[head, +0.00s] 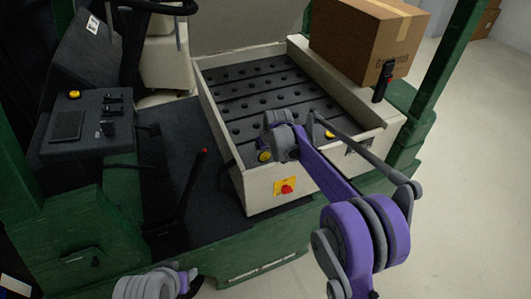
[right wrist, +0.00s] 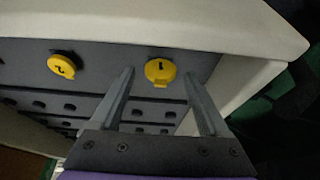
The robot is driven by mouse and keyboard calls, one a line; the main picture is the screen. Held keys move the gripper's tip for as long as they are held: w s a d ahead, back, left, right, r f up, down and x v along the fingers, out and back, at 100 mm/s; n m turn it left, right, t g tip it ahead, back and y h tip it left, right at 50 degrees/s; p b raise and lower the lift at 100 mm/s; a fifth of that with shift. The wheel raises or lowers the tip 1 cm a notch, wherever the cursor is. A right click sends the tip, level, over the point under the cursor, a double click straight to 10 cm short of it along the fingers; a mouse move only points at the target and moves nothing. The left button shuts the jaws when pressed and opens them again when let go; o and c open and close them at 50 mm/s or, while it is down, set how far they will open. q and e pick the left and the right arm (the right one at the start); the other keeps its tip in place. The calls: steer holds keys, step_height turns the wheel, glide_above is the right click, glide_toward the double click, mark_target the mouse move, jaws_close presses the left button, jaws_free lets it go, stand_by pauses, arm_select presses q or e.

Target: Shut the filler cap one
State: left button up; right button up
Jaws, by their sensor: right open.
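Filler cap one is a round yellow cap marked 1, with a small tab. In the right wrist view cap one (right wrist: 160,70) lies between the fingertips, with a gap on each side. In the head view cap one (head: 264,156) is at the front left corner of the battery tray. My right gripper (right wrist: 159,73) is open and empty. In the head view my right gripper (head: 274,138) hangs over that corner. I cannot tell how far the cap is turned. Of my left arm only a part shows at the bottom edge; its fingers do not show.
A second yellow cap, marked 2 (right wrist: 61,66), lies beside cap one; it also shows in the head view (head: 329,134). The tray's pale wall (right wrist: 255,42) is close by. A red knob on a yellow plate (head: 286,187) is on the front. A cardboard box (head: 365,40) stands behind.

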jaws_close()
stand_by(0.4)
arm_select(q)
steer(key=shift+r, duration=0.1)
arm_select(e)
steer(key=shift+w+a+r+g+p, duration=0.15)
steer(key=shift+w+g+p, duration=0.15)
steer(key=shift+g+p, duration=0.3)
steer(key=w+g+h+p, duration=0.1)
steer(key=g+p, duration=0.1)
steer(key=w+g+p, duration=0.1)
steer(key=g+p, duration=0.1)
steer(key=shift+a+h, duration=0.2)
steer(key=shift+h, duration=0.2)
arm_select(q)
steer(key=w+r+t+p, duration=0.1)
steer(key=w+r, duration=0.3)
steer(key=r, duration=0.5)
steer(key=shift+w+r+p, duration=0.25)
steer(key=shift+r+p, duration=0.05)
steer(key=shift+r, duration=0.05)
arm_select(e)
steer(key=shift+w+a+f+g, duration=0.15)
steer(key=shift+f+g, duration=0.1)
steer(key=shift+g, duration=0.45)
